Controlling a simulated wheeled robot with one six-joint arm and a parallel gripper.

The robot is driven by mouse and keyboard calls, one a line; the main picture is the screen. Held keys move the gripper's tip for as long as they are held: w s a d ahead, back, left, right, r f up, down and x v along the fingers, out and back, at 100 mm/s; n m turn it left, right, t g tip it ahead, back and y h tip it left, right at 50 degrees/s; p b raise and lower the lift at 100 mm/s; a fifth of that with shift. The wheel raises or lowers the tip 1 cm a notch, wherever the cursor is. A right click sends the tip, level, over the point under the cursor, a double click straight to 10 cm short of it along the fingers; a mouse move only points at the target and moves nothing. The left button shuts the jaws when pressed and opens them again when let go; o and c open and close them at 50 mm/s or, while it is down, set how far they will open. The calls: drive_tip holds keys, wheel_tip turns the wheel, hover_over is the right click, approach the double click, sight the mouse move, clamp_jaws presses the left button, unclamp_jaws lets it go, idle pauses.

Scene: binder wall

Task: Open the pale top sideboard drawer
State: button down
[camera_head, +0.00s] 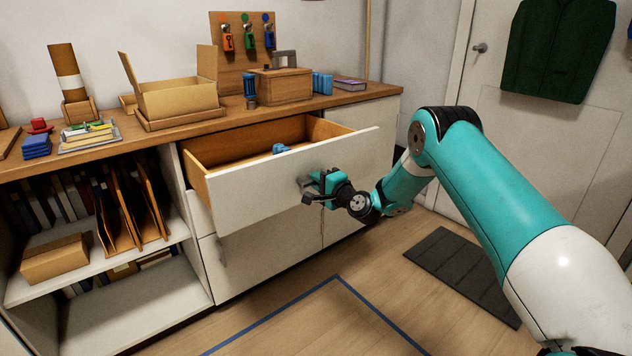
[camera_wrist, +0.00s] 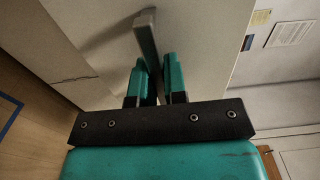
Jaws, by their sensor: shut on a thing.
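The pale top sideboard drawer (camera_head: 262,195) stands pulled well out of the wooden-topped sideboard in the head view, with its wooden inside showing. A small blue thing (camera_head: 281,148) lies inside, partly hidden by the front panel. My gripper (camera_head: 316,186) is at the drawer front and shut on the drawer's handle (camera_head: 305,186). In the wrist view, the grey bar handle (camera_wrist: 147,50) runs between the two teal fingers of my gripper (camera_wrist: 156,82). The pale drawer front (camera_wrist: 200,45) is close behind it.
The sideboard top (camera_head: 190,118) holds a cardboard box (camera_head: 178,100), a wooden box (camera_head: 280,87) and a key board (camera_head: 240,25). Open shelves with folders (camera_head: 130,215) are at the left. A dark mat (camera_head: 462,272) and blue tape (camera_head: 290,305) lie on the otherwise clear floor.

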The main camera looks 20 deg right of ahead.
drive_tip(key=shift+a, duration=0.1)
drive_tip(key=c, duration=1.2)
unclamp_jaws()
drive_tip(key=shift+o, duration=0.2)
drive_tip(key=shift+s, duration=0.1)
drive_tip(key=b+v, duration=1.1)
drive_tip(key=v, duration=0.6)
drive_tip(key=shift+b, duration=0.4)
drive_tip(key=shift+s, duration=0.1)
